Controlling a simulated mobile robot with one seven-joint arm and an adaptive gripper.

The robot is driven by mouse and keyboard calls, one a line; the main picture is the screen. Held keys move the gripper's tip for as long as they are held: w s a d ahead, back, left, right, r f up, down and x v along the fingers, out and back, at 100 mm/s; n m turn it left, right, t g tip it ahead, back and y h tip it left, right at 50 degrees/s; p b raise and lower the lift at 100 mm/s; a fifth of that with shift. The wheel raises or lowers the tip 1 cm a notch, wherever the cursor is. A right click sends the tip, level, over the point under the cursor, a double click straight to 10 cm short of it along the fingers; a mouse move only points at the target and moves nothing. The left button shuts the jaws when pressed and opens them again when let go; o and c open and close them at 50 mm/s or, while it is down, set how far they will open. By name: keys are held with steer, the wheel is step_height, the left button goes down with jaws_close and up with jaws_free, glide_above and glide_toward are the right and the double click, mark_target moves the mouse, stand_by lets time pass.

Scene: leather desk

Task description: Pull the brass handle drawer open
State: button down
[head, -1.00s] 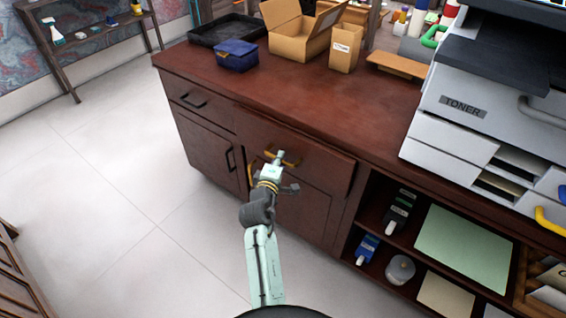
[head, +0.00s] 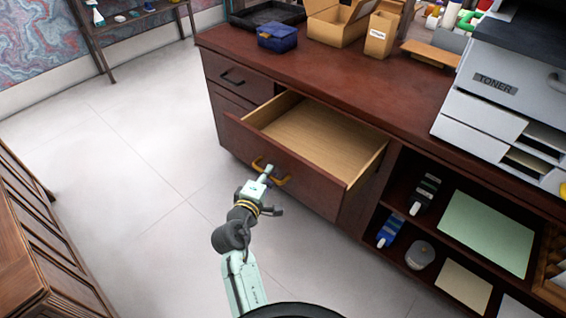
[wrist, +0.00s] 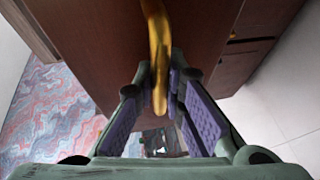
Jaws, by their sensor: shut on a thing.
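The brass-handled drawer (head: 310,185) is in the middle of the dark red-brown desk and stands pulled well out, its pale wooden inside bare. Its brass handle (head: 283,181) is on the front face. My gripper (head: 266,173) is at the handle in the head view. In the wrist view, the two purple-padded fingers of my gripper (wrist: 160,85) are closed around the brass handle (wrist: 157,45), one on each side. The drawer front (wrist: 205,35) fills the top of the wrist view.
A smaller drawer with a black handle (head: 233,77) is shut at the left. A blue box (head: 278,38), cardboard boxes (head: 338,22) and a printer (head: 495,90) stand on the desk top. A wooden cabinet (head: 45,250) stands at lower left. The floor between is clear.

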steer(key=s+a, duration=0.3)
steer(key=s, duration=0.2)
steer(key=shift+a, duration=0.35)
steer(key=c, duration=1.6)
jaws_free()
steer(key=shift+c, duration=0.2)
